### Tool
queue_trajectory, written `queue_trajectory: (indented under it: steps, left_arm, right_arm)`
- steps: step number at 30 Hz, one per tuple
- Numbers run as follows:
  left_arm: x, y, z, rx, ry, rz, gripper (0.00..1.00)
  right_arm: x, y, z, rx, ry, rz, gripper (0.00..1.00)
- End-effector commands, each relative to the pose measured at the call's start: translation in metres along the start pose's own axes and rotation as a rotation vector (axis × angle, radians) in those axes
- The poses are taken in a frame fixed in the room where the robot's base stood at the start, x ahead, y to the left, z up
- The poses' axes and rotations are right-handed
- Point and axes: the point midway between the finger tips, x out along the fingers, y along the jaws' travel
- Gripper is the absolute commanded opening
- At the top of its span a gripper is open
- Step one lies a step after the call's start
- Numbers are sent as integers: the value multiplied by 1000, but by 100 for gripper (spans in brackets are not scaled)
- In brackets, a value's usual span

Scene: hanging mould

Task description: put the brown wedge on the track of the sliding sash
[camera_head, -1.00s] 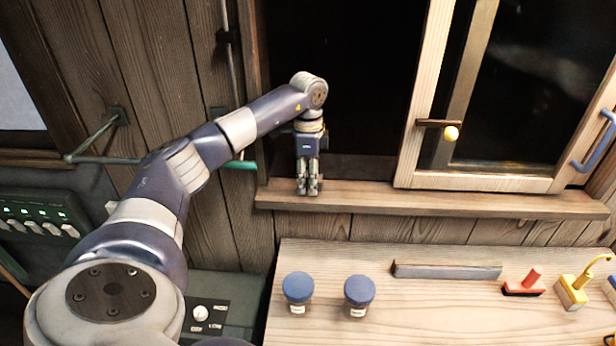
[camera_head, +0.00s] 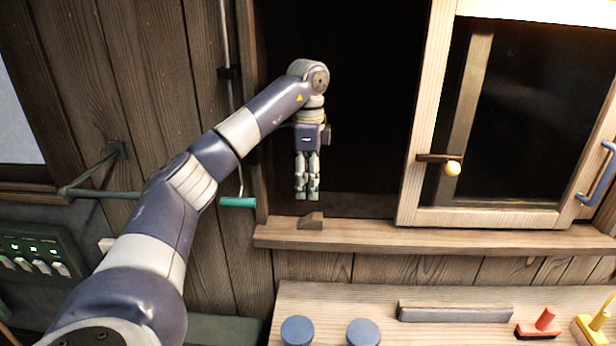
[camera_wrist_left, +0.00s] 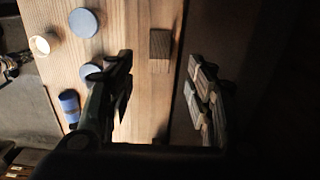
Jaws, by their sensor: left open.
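The brown wedge (camera_head: 311,221) sits on the window sill (camera_head: 400,234), near its left end, in the head view. It also shows as a small brown block (camera_wrist_left: 160,44) in the left wrist view. The sliding sash (camera_head: 424,130) is a pale wooden frame with dark glass to the right of the opening, apart from the wedge. My left gripper (camera_head: 307,192) points down a little above the wedge. In the left wrist view its fingers (camera_wrist_left: 163,88) are apart with nothing between them. My right gripper is not in view.
Below stands a bench (camera_head: 380,298) with two blue-lidded jars (camera_head: 297,331), a grey bar (camera_head: 455,313) and a red-handled tool (camera_head: 541,323). A teal-gripped lever (camera_head: 238,202) hangs left.

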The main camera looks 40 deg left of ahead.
Motion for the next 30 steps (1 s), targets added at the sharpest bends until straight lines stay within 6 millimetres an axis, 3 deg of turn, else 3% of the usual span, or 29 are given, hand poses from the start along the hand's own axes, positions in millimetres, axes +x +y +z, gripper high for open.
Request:
queue_trajectory:
  steps: [3,9,30]
  left_arm:
    - [-13,0,0,0,0,0,49]
    - [-21,0,0,0,-1,1,49]
    - [-21,0,0,0,-1,1,49]
  right_arm:
    - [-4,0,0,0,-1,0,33]
    - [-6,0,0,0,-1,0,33]
    - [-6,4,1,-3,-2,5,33]
